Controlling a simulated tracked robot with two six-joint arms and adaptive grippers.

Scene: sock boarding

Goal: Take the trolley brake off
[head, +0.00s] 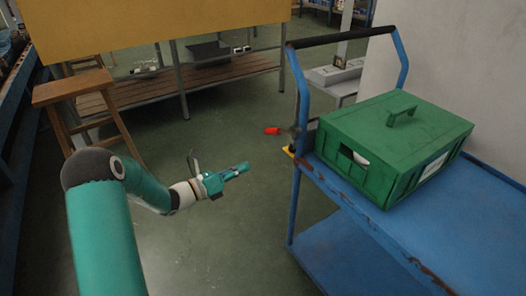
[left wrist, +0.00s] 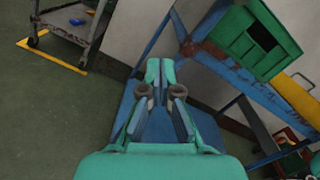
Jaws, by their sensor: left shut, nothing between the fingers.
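The blue trolley (head: 346,185) stands at the right in the head view, with a dark push bar on bent blue uprights. A red piece (head: 272,131) shows left of its near-handle corner, beside a dark upright part. It may be the brake lever, but I cannot tell whether it joins the trolley. My left gripper (head: 241,169) is shut and empty, in the air left of the trolley and apart from it. In the left wrist view its fingers (left wrist: 161,68) are together, with blue trolley frame (left wrist: 235,73) beyond. The right gripper is out of view.
A green lidded box (head: 385,178) sits on the trolley's top shelf. A wooden stool (head: 72,90) and a bench with a slatted lower shelf (head: 150,93) stand at the left and back. A grey cart (left wrist: 62,22) shows in the left wrist view. Green floor around my gripper is clear.

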